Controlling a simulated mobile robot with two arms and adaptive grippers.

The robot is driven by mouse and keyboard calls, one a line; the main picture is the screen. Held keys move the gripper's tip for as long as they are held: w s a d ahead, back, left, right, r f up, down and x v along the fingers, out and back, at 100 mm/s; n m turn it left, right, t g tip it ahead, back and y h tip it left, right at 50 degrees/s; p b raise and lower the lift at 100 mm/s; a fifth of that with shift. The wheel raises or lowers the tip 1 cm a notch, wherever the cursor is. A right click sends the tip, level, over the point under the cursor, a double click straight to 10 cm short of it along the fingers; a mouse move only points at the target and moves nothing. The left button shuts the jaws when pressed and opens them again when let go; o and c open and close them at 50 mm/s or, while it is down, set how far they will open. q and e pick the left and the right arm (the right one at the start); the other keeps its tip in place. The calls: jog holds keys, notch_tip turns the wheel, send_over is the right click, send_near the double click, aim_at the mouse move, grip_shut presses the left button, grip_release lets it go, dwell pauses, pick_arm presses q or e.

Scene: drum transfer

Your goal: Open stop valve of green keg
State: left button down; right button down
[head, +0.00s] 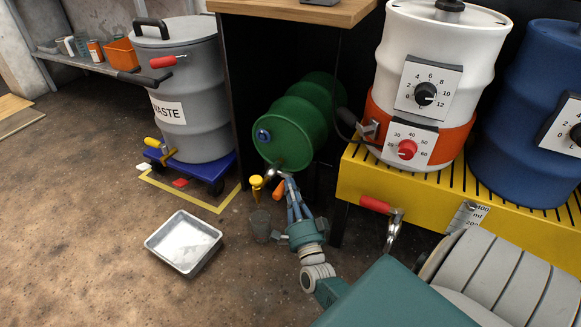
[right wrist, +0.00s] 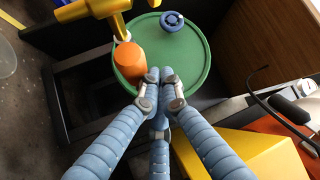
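The green keg (head: 285,133) lies on its side under the wooden worktop, its round end facing out. A blue cap (head: 263,135) sits on that end and also shows in the right wrist view (right wrist: 172,21). A yellow tap part (head: 256,182) is at the keg's low front; it also shows in the right wrist view (right wrist: 105,12). An orange cylindrical part (right wrist: 129,62) is beside it. My right gripper (right wrist: 156,78) has its blue fingers drawn together at the tips, just right of the orange part. I see nothing between them; contact is unclear. My left gripper is out of view.
A clear beaker (head: 260,222) stands on the floor below the tap. A metal tray (head: 184,243) is to its left. The grey waste drum (head: 190,105) stands on a blue dolly. The yellow stand (head: 365,183) with white and blue kegs is close at right.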

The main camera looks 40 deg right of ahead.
jog(key=shift+s+a+f+y, duration=0.1)
jog(key=shift+a+f+y, duration=0.2)
jog(key=shift+f, duration=0.35)
notch_tip(320, 180, up, 11)
jog(key=shift+d+r, duration=0.15)
jog(key=shift+d, duration=0.15)
